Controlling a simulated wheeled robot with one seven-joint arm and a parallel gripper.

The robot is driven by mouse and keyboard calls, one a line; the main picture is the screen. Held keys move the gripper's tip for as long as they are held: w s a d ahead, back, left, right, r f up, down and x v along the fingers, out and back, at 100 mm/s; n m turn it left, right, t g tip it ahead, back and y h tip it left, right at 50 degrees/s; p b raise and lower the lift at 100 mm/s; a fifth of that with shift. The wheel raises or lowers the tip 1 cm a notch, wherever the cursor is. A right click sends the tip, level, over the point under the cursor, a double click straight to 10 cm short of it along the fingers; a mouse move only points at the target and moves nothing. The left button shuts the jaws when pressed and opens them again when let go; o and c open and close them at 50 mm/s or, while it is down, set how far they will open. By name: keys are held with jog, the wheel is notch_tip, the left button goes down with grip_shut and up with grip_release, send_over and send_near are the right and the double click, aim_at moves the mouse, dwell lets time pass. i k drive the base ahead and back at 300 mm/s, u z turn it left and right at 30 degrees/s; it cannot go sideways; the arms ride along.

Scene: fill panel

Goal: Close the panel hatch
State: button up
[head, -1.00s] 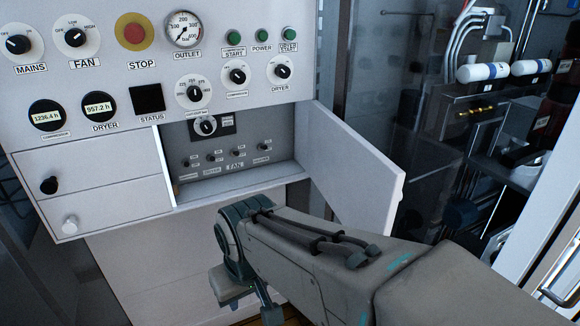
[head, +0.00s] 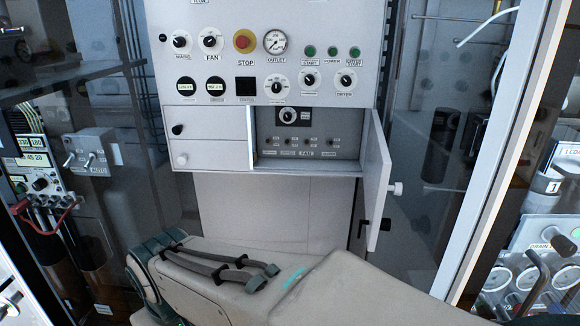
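The panel hatch (head: 375,171) is a white door hinged at the right side of an open compartment (head: 308,148) in the white control panel (head: 214,60). It stands open, swung out toward me and seen nearly edge-on. A light knob (head: 396,189) sticks out on its right face. The compartment shows a grey inner plate with a dial and several small switches. My arm crosses the bottom of the view, below the panel and apart from the hatch.
Two closed drawer-like covers (head: 208,157) with knobs sit left of the compartment. Glass-fronted cabinets stand on both sides. A white frame post (head: 490,160) rises to the right of the hatch. The space in front of the lower panel is partly filled by my arm.

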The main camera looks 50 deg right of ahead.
aim_at(378, 163)
jog(key=u, duration=0.25)
jog(key=k, duration=0.95)
jog(key=z, duration=0.8)
jog(key=k, duration=1.5)
jog(key=u, duration=0.4)
jog(key=i, duration=0.95)
jog(key=z, duration=1)
jog(key=i, duration=0.2)
jog(key=z, duration=0.2)
